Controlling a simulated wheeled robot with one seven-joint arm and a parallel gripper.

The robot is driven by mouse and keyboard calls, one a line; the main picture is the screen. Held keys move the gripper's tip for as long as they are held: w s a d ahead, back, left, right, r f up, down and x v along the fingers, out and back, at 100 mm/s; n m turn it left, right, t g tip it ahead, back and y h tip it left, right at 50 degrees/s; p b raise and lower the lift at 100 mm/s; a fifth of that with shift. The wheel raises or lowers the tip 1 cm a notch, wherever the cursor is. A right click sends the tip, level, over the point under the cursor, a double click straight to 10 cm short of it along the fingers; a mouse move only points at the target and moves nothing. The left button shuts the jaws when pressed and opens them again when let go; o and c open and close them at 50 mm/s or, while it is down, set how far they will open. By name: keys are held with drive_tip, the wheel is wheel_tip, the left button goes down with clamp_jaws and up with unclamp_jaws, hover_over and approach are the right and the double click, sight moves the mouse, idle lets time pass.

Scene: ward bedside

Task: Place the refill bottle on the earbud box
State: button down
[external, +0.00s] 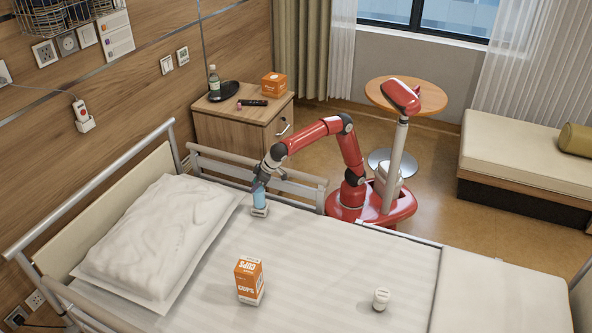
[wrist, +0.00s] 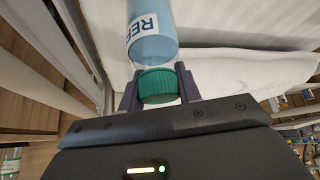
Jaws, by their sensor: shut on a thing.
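The refill bottle (external: 260,199) is light blue, upright, and held over the head half of the bed near the far rail. In the wrist view the bottle (wrist: 152,40) shows a white label with blue letters and a green cap (wrist: 157,86). My gripper (external: 260,185) is shut on it; in the wrist view the fingers (wrist: 158,88) stand on either side of the cap. A small pale box (external: 260,212), likely the earbud box, lies on the sheet directly under the bottle. Bottle and box look touching or nearly so; I cannot tell which. The box is not visible in the wrist view.
An orange and white cups carton (external: 249,281) and a white jar (external: 381,299) stand on the bed. A pillow (external: 155,235) lies left. The bed rail (external: 300,188) is close behind my gripper. A bedside cabinet (external: 228,128) holds several items.

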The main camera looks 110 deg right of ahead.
drive_tip(key=shift+f, duration=0.2)
drive_tip(key=c, duration=1)
unclamp_jaws()
drive_tip(key=shift+r, duration=0.1)
